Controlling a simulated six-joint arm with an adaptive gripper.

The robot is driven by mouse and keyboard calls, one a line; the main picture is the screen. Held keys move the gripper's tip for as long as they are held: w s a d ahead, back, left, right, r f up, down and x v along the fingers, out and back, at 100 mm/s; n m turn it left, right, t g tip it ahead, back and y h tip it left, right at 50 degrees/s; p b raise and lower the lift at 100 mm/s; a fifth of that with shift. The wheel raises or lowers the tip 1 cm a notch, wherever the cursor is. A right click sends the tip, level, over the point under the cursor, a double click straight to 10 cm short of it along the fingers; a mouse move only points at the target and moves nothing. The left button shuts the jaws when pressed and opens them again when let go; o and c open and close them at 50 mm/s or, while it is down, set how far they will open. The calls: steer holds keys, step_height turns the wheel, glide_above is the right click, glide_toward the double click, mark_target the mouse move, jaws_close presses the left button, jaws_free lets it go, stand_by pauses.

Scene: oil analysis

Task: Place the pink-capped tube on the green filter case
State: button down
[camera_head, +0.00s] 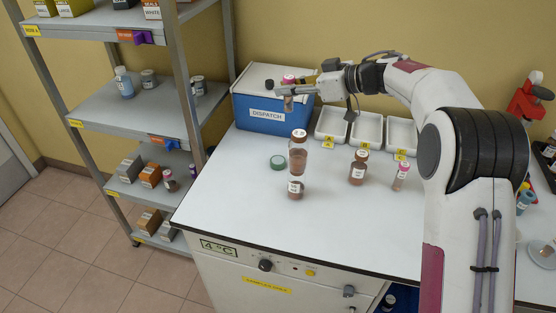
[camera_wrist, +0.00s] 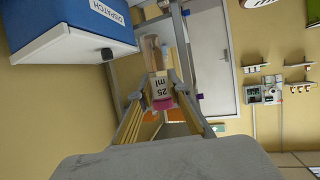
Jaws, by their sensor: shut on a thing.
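My gripper (camera_head: 290,86) is shut on a pink-capped tube (camera_head: 288,103), held upright in the air in front of the blue dispatch box. In the wrist view, the tube (camera_wrist: 153,58) sits between the fingertips of my gripper (camera_wrist: 161,86), with its "25 ml" label and pink cap showing. The green filter case (camera_head: 277,161), a small round disc, lies flat on the white bench, below the held tube and apart from it. Its top looks clear. A second pink-capped tube (camera_head: 401,176) stands on the bench to the right.
A tall bottle (camera_head: 298,152) and a shorter one (camera_head: 295,187) stand just right of the case. A brown bottle (camera_head: 358,168) stands farther right. The blue dispatch box (camera_head: 272,115) and white trays (camera_head: 367,132) line the back. A shelf rack (camera_head: 115,104) stands left.

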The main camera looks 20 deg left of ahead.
steer(key=a, duration=0.1)
steer(key=s+a, duration=0.1)
steer(key=shift+a+r+g, duration=0.15)
steer(key=shift+a+g, duration=0.15)
steer(key=shift+a, duration=0.05)
glide_above(278, 160)
step_height(278, 160, down, 14)
stand_by(0.7)
steer(key=shift+a, duration=0.1)
steer(key=shift+f, duration=2)
steer(key=shift+f, duration=0.15)
steer(key=c, duration=1.9)
jaws_free()
